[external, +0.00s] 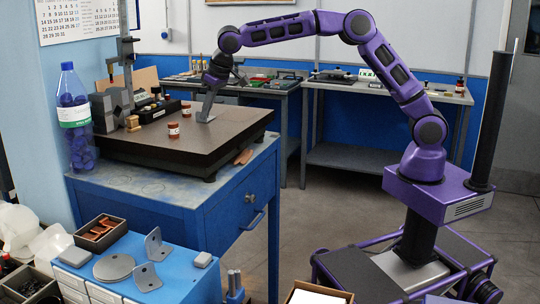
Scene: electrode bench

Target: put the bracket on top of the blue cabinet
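A grey metal bracket (209,106) stands tilted on the dark surface plate (170,147), near its far right side. My gripper (215,83) points down right at the bracket's upper end. Its fingers are small and dark here, and I cannot tell whether they are closed on the bracket or only close to it. A low blue cabinet (190,284) with pale drawer fronts stands at the lower left. On its top are two similar grey brackets (156,246) (147,277), a grey disc (114,267) and small grey blocks.
The plate lies on a larger blue bench (225,212) with a drawer. Two red-brown jars (173,130) (186,109), a height stand (127,75) and a bottle with blue contents (75,115) are nearby. An open box of copper-coloured pieces (101,232) sits at the low cabinet's back left.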

